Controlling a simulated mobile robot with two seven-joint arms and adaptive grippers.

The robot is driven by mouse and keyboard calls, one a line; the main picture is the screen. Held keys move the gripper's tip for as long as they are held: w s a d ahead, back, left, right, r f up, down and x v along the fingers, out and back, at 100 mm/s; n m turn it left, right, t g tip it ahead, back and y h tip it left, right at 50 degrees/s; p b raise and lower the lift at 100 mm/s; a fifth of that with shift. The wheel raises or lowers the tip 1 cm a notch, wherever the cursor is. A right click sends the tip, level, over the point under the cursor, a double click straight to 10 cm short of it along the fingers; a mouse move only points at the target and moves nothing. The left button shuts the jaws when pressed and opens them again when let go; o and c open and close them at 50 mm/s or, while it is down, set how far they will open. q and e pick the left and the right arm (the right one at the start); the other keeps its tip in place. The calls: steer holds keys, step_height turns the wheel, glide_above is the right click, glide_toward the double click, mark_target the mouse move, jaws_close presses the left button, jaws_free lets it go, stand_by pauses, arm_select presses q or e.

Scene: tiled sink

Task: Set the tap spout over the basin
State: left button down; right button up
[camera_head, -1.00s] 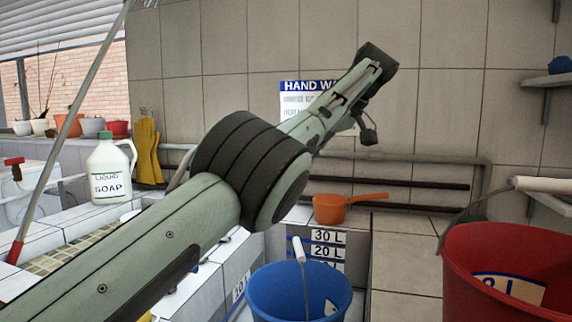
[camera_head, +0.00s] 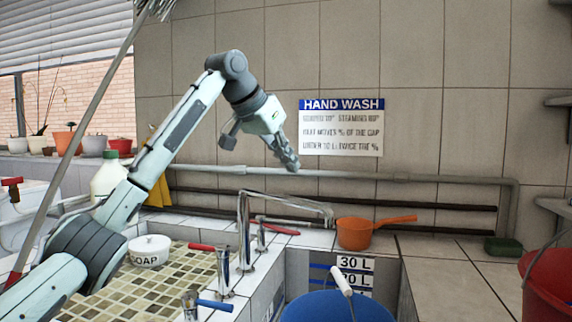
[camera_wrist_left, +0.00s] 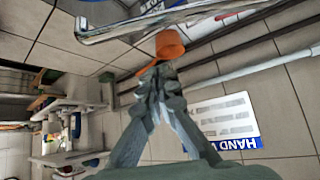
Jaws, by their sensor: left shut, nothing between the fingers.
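The chrome tap spout (camera_head: 243,225) rises from the sink ledge and reaches to the right in the head view. Its outer end appears above the back of the deep basin (camera_head: 388,270), which has litre marks on its far wall. My left gripper (camera_head: 291,165) is shut and empty, pointing down above and apparently behind the spout. In the left wrist view the shut fingers (camera_wrist_left: 157,82) show centrally, with the spout (camera_wrist_left: 150,22) across the top, apart from them. My right gripper is not in view.
A blue bucket (camera_head: 338,307) with a white handle is in the basin. An orange dipper (camera_head: 362,232) lies on the back ledge, close to the spout's end. Taps with red and blue levers (camera_head: 216,305) stand left. A red bucket (camera_head: 550,285) is at right.

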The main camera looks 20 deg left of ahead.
arm_select(q)
steer(key=x, duration=0.7)
steer(key=s, duration=0.1)
steer(key=s+a, duration=0.1)
steer(key=s+f, duration=0.1)
steer(key=shift+s+a+p, duration=0.1)
steer(key=shift+a+p, duration=0.2)
steer(key=shift+p, duration=0.05)
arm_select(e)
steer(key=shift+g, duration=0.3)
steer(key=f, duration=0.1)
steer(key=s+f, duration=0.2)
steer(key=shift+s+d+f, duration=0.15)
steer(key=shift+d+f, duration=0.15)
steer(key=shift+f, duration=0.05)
